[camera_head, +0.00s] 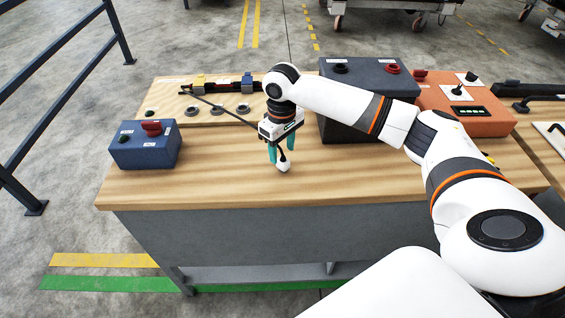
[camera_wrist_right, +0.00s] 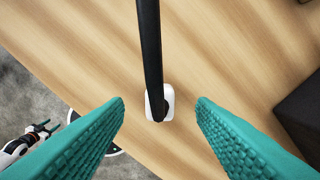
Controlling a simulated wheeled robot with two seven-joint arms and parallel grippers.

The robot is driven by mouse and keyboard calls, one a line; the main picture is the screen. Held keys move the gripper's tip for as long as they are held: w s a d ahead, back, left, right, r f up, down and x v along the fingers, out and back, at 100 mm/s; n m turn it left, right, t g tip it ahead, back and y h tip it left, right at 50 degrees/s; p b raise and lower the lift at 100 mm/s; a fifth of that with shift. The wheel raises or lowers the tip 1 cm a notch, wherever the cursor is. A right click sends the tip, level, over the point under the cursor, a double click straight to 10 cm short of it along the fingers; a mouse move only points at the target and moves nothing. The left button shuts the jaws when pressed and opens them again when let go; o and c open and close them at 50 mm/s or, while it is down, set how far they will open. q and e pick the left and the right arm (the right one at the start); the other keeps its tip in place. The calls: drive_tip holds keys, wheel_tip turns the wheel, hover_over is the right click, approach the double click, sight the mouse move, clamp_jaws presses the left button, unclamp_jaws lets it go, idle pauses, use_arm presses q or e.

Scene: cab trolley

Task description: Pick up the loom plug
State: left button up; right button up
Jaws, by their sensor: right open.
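The loom plug (camera_head: 283,166) is a small white piece at the end of a black cable, low at the front of the wooden bench top. In the right wrist view the plug (camera_wrist_right: 169,103) shows between and just beyond my fingertips, with the cable crossing over part of it. My right gripper (camera_head: 277,153) points down over it with teal fingers apart; these fingers (camera_wrist_right: 160,106) show a gap on both sides of the plug. My left gripper (camera_wrist_right: 45,130) shows small at the lower left of the right wrist view, its fingers apart and empty.
A blue control box (camera_head: 145,148) stands at the bench's left. A dark box (camera_head: 350,110) and an orange box (camera_head: 460,105) stand behind and right. A board with grey rings (camera_head: 216,111) and a cable (camera_head: 228,113) lies behind the gripper. The bench front (camera_head: 330,186) is clear.

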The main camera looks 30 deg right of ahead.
sight(282, 159)
wheel_tip(282, 159, down, 4)
drive_tip(key=shift+s+r+p, duration=0.1)
drive_tip(key=shift+r+p, duration=0.05)
drive_tip(key=shift+p, duration=0.15)
drive_tip(key=shift+f, duration=0.5)
use_arm(q)
drive_tip(key=shift+w+r, duration=0.45)
drive_tip(key=shift+w, duration=0.4)
use_arm(e)
clamp_jaws()
